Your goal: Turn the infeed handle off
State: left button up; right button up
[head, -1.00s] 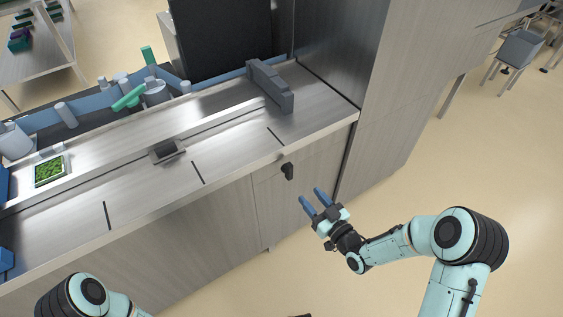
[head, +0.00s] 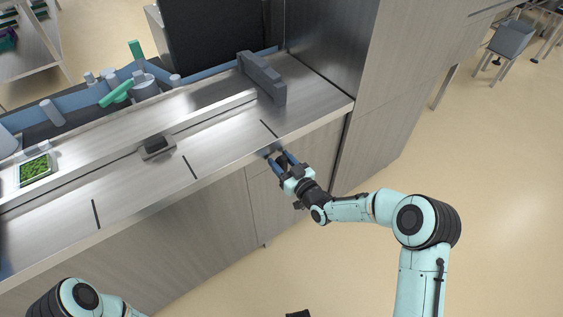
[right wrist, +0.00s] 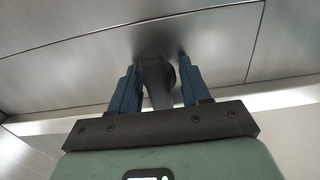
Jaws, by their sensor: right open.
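In the right wrist view the dark handle (right wrist: 157,82) stands between the two blue fingers.
A tall cabinet wall (head: 375,110) rises to the right.

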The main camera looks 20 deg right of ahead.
jog(key=c, duration=0.8)
